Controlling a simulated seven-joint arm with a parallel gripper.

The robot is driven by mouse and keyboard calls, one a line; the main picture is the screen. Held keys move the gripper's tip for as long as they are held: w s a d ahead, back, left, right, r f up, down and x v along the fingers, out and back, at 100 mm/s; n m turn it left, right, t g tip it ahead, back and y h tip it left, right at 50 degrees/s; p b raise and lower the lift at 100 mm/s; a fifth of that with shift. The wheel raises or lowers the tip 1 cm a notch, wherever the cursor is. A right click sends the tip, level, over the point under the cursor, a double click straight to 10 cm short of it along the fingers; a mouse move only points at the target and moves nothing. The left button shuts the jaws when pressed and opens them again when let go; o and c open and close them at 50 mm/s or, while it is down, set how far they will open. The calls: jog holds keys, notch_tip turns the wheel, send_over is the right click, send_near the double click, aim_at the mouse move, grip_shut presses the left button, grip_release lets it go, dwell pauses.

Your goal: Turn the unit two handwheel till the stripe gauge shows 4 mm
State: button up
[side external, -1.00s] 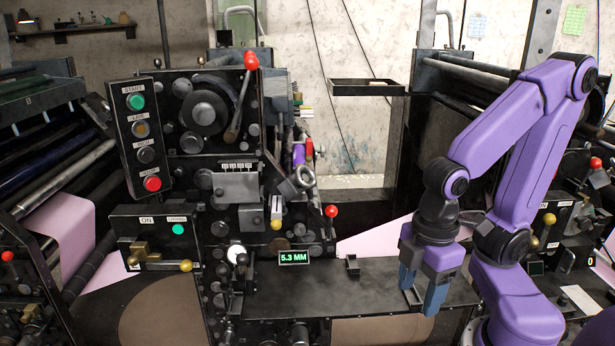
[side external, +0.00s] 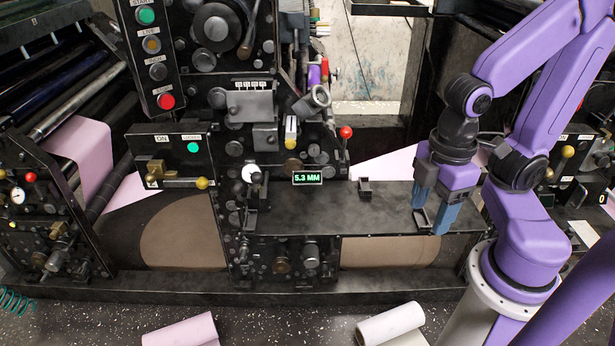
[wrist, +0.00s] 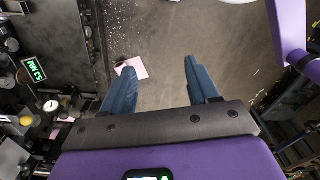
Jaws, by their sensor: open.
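The green-lit gauge readout (side external: 307,178) on the press front reads 5.3 MM. It also shows at the left of the wrist view (wrist: 35,70). A small white dial (side external: 250,173) sits left of the readout, with dark fittings below it. I cannot tell which round part is the unit two handwheel; no label for it is legible. My gripper (side external: 431,222) has blue fingers and points down by the right part of the dark shelf, right of the readout. In the wrist view my gripper (wrist: 160,68) is open and empty, its fingers well apart.
The dark shelf (side external: 330,212) runs right from the press front, with a small bracket (side external: 364,188) on it. A red-knobbed lever (side external: 345,133) stands above it. A start/stop button panel (side external: 154,60) is at upper left. Pink and white rolls (side external: 390,325) lie on the floor.

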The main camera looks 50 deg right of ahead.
jog(key=o, duration=0.8)
jog(key=shift+w, duration=0.1)
jog(key=shift+c, duration=0.2)
jog(key=w+a+r+m+y, duration=0.2)
jog(key=w+m+y, duration=0.1)
jog(key=w+m, duration=0.85)
jog(key=m+t+h, duration=0.2)
jog(key=m+t, duration=0.7)
jog(key=m, duration=2.4)
send_near(323, 95)
jog(key=x, duration=1)
jog(key=shift+w+f, duration=0.25)
jog(key=shift+f, duration=0.1)
